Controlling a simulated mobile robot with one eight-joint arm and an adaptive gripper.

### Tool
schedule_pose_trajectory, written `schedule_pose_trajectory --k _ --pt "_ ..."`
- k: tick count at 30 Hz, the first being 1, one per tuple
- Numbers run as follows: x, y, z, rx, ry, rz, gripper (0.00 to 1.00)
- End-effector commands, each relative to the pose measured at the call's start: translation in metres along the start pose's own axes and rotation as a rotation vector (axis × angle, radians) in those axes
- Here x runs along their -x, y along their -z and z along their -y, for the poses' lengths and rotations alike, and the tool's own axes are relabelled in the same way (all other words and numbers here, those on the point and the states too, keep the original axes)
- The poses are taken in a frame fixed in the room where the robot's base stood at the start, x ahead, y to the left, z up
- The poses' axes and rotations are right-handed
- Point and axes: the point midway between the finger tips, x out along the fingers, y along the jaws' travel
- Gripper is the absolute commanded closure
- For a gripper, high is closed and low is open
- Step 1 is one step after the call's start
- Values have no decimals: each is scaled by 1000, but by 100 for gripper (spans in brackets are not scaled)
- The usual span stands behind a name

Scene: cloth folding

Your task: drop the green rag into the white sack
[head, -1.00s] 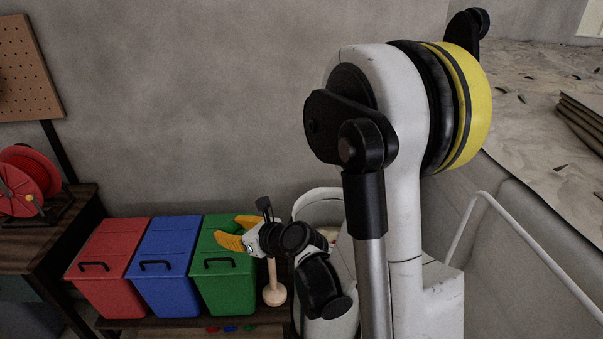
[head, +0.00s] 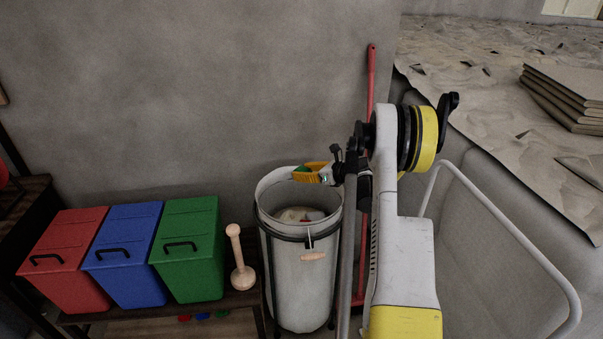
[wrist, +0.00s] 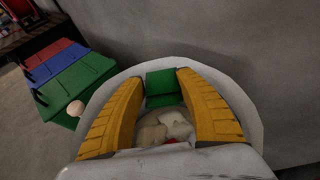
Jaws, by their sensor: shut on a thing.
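The green rag (wrist: 162,83) is a small dark green folded cloth pinched between the yellow fingertips of my gripper (wrist: 164,72). In the head view only a bit of green shows at my gripper (head: 311,173). The white sack (head: 292,275) hangs upright and open in a dark round stand, right of the bins. My gripper is over the mouth of the sack, near the back rim. In the wrist view the pale sack wall (wrist: 242,102) curves around the fingers, and light cloths with a bit of red lie inside below the rag.
Red (head: 62,240), blue (head: 125,235) and green (head: 187,235) lidded bins stand left of the sack. A wooden plunger-shaped tool (head: 240,262) stands between the green bin and sack. A red pole (head: 371,75) leans behind. The grey wall (head: 180,90) is close behind.

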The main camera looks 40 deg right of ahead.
Motion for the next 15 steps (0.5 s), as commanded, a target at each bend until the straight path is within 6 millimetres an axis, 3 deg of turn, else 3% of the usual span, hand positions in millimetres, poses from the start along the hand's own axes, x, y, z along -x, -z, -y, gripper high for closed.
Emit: schedule_pose_trajectory --k 15 --pt "-21 50 -1 0 0 0 70"
